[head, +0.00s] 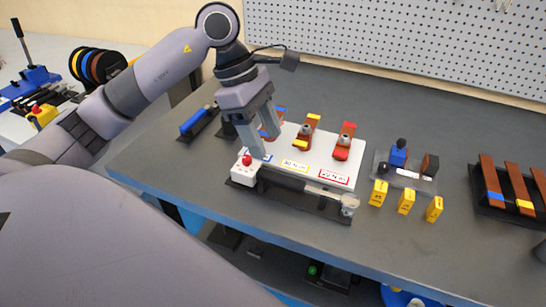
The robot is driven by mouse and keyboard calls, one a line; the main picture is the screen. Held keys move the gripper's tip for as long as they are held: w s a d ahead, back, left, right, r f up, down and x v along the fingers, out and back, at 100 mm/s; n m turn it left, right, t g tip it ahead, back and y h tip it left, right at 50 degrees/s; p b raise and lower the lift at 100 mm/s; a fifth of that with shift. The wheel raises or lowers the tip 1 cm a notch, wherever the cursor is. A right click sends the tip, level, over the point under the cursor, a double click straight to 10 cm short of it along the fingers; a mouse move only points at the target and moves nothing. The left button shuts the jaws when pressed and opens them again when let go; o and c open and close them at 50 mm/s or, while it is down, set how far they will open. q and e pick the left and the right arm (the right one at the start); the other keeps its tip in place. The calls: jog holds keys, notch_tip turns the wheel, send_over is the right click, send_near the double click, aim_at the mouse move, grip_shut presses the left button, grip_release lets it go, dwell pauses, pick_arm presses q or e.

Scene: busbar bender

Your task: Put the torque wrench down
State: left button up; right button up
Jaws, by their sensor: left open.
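The torque wrench (283,180), with a dark handle, a silver shaft and a round silver head at its right end, lies along a black cradle (320,208) at the front of the bench. My left gripper (264,146) is open and empty, pointing down just behind and above the handle end of the wrench. Its fingers look apart from the wrench, though the exact gap is hard to tell. My right gripper is not in view.
A white box with a red button (244,173) stands at the cradle's left end. Behind is a white board (325,157) with labels and copper bars. Several yellow blocks (406,201) stand right of the wrench. A dark rack of bars (510,211) is at far right.

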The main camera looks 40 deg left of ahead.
pick_arm(q)
jog(key=v, duration=0.4)
jog(key=shift+f, duration=0.1)
dwell(0.5)
